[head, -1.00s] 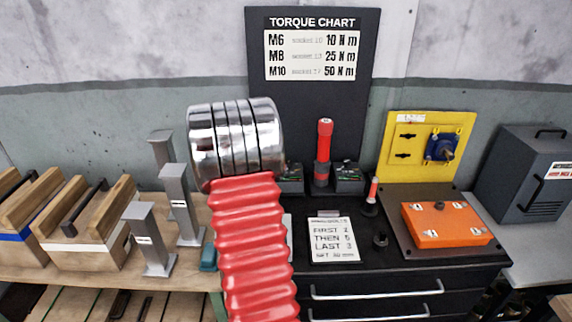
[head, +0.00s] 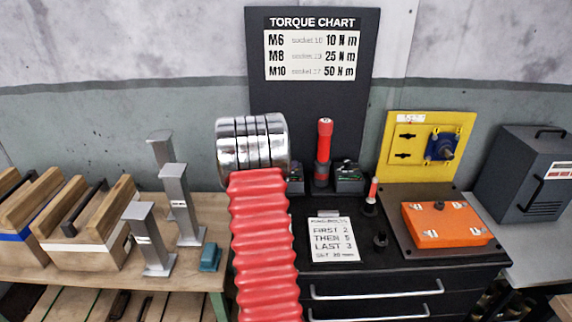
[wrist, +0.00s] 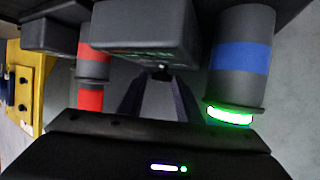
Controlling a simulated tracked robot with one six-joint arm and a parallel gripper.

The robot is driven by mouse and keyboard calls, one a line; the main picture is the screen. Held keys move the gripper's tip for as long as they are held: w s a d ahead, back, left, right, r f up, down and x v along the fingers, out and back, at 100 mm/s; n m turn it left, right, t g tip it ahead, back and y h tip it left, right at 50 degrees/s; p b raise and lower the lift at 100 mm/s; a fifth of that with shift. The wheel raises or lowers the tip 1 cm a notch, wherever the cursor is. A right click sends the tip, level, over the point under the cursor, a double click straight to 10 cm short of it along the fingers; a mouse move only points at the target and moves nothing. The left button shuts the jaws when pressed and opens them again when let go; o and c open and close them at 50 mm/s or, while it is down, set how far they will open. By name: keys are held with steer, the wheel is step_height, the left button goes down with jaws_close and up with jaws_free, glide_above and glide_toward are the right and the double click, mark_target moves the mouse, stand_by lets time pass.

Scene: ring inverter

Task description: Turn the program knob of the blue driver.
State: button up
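The blue driver (wrist: 240,55) shows in the wrist view as a dark grey cylinder with a wide blue band, at the upper right. A bright green lit ring (wrist: 231,116) circles its lower end in the picture. I cannot make out its program knob. My gripper (wrist: 159,80) shows two dark fingers with a gap between them, left of the blue driver and apart from it in the picture. No object shows between the fingers. In the head view my arm hides the gripper and the blue driver.
The red driver (head: 323,150) stands by the torque chart board (head: 312,100); it also shows in the wrist view (wrist: 91,75). A dark charger-like box (wrist: 145,30) lies close beyond my fingers. A yellow panel (head: 405,160) and an orange box (head: 443,222) are to the right.

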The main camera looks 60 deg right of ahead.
steer(key=shift+c, duration=0.6)
steer(key=c, duration=0.6)
steer(key=shift+a, duration=0.15)
steer(key=shift+s+d, duration=0.1)
steer(key=shift+d, duration=0.1)
steer(key=shift+s+r+n+t, duration=0.1)
steer(key=shift+s+n+t, duration=0.05)
steer(key=shift+n+t, duration=0.5)
steer(key=shift+s+d+n+t+y, duration=0.1)
steer(key=shift+s+n+t+y, duration=0.1)
steer(key=shift+n+t, duration=0.55)
steer(key=shift+s+d+n+t+y, duration=0.1)
steer(key=shift+n+t+y, duration=0.1)
steer(key=shift+n+t, duration=0.55)
steer(key=shift+s+n+t+y, duration=0.1)
steer(key=shift+n+t+y, duration=0.1)
steer(key=shift+n+t, duration=0.55)
steer(key=shift+s+d+r+n+t+y, duration=0.1)
steer(key=shift+n+t+y, duration=0.3)
steer(key=shift+n+t, duration=0.25)
steer(key=shift+s+d+n+t+y, duration=0.1)
steer(key=shift+n+t+y, duration=0.35)
steer(key=shift+t, duration=0.4)
